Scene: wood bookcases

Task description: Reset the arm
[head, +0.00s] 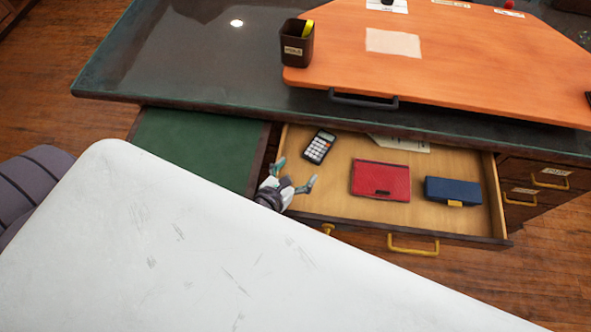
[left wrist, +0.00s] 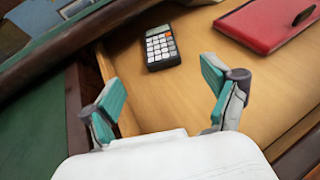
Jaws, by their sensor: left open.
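My left gripper (head: 296,178) is open and empty above the front left part of an open drawer (head: 335,198). Its two teal-padded fingers are spread apart in the left wrist view (left wrist: 163,95). A black calculator (head: 319,147) lies in the drawer just beyond the fingers, apart from them; it also shows in the left wrist view (left wrist: 161,48). A large white surface, which I take as part of my own arm or body, covers the lower left of the head view. My right gripper is not in view.
The drawer also holds a red case (head: 380,180) and a dark blue box (head: 453,191). A green pull-out board (head: 196,147) is left of the drawer. Above is the dark desktop (head: 200,75) with an orange board (head: 440,55) and a pen cup (head: 297,44).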

